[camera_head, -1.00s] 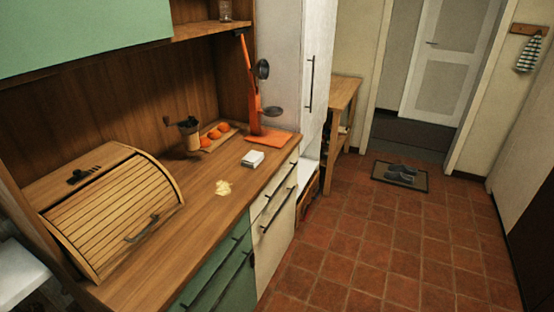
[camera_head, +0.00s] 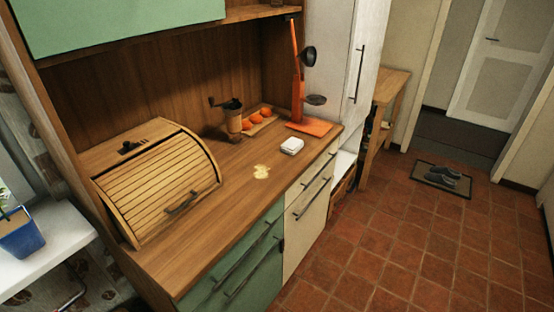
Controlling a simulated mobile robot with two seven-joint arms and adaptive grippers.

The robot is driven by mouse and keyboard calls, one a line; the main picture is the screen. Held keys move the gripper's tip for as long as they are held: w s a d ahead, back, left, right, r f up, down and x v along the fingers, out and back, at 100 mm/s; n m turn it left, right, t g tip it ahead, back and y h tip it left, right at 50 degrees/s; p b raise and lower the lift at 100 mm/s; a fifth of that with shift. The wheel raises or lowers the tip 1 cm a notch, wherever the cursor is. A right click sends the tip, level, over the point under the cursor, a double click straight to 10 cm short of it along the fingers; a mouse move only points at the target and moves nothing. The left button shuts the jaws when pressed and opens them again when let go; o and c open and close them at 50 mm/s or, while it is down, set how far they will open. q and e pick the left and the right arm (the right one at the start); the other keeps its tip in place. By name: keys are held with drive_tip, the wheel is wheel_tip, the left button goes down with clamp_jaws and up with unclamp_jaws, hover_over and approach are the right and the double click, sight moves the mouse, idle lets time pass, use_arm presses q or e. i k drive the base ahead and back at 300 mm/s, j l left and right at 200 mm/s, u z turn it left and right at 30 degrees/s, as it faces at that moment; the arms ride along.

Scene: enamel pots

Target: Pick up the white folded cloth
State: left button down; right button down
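The white folded cloth (camera_head: 292,146) is a small, flat, pale block. It lies on the wooden counter (camera_head: 212,228) near the front edge, in front of the orange stand's base. Nothing touches it from above. Neither of my grippers shows in the head view.
A roll-top bread box (camera_head: 160,185) stands on the left of the counter. A coffee grinder (camera_head: 233,118), oranges on a board (camera_head: 258,121) and an orange stand (camera_head: 299,80) are behind the cloth. Tiled floor (camera_head: 400,255) is open at right.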

sight(293, 144)
drive_tip(key=i+l+u, duration=0.1)
drive_tip(key=i+l, duration=0.15)
drive_tip(key=i+l+u, duration=0.15)
drive_tip(key=l, duration=0.2)
drive_tip(key=i+l+u, duration=0.1)
drive_tip(key=i+l, duration=0.15)
drive_tip(key=i+l+u, duration=0.1)
drive_tip(key=l, duration=0.35)
drive_tip(key=i+l+u, duration=0.15)
drive_tip(key=i+l, duration=0.15)
